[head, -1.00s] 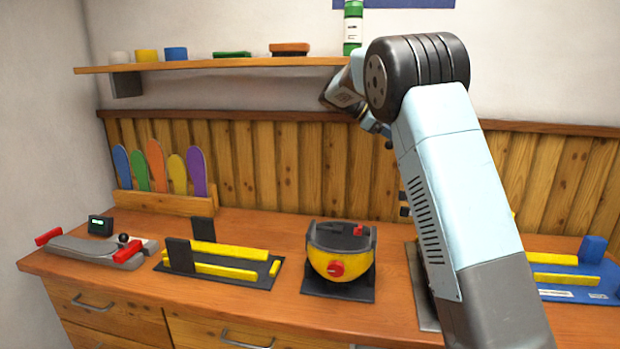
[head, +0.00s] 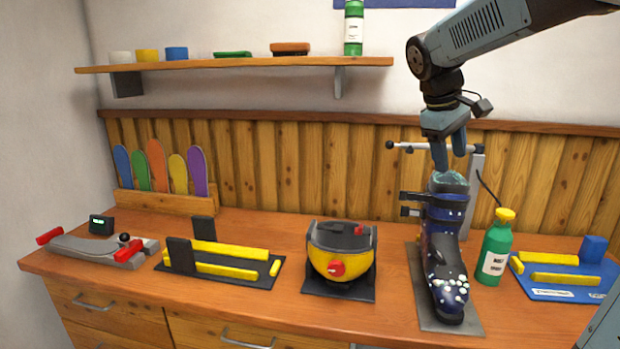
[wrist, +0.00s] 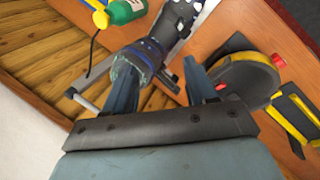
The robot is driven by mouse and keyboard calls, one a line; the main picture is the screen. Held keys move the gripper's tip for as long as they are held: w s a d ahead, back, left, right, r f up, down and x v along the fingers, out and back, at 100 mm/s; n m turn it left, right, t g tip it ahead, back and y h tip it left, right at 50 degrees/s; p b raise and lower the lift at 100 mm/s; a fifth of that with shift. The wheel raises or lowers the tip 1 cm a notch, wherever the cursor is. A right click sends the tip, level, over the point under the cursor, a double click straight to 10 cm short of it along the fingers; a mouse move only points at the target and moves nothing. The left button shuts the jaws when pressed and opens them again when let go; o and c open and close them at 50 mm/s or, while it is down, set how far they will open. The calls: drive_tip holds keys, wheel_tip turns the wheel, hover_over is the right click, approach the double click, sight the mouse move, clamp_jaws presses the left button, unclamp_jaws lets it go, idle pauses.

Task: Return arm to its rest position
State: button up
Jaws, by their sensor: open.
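My gripper (head: 449,150) is open and points down, just above the top of a dark blue ski boot (head: 441,250). In the wrist view my gripper's two fingers (wrist: 160,88) are spread apart, and the boot (wrist: 172,30) shows beyond them. The boot stands upright on a grey base plate (head: 415,285), beside a metal clamp stand (head: 475,180). In the head view my arm reaches in from the upper right. Whether a fingertip touches the boot's cuff is hard to tell.
A green bottle with a yellow cap (head: 495,255) stands close right of the boot. A yellow and black device (head: 341,262) stands to the left. A blue fixture with yellow bars (head: 565,294) lies far right. A shelf (head: 240,65) hangs at upper left.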

drive_tip(key=s+a+f+m+t+y, duration=0.1)
drive_tip(key=s+a+f+m+y, duration=0.1)
drive_tip(key=s, duration=0.8)
drive_tip(key=s+a+f+m+t+y, duration=0.2)
drive_tip(key=s+f, duration=0.4)
drive_tip(key=s, duration=0.3)
drive_tip(key=shift+s+a+f+m+t, duration=0.2)
drive_tip(key=shift+s+a+m+t, duration=0.15)
drive_tip(key=shift+a+m, duration=0.6)
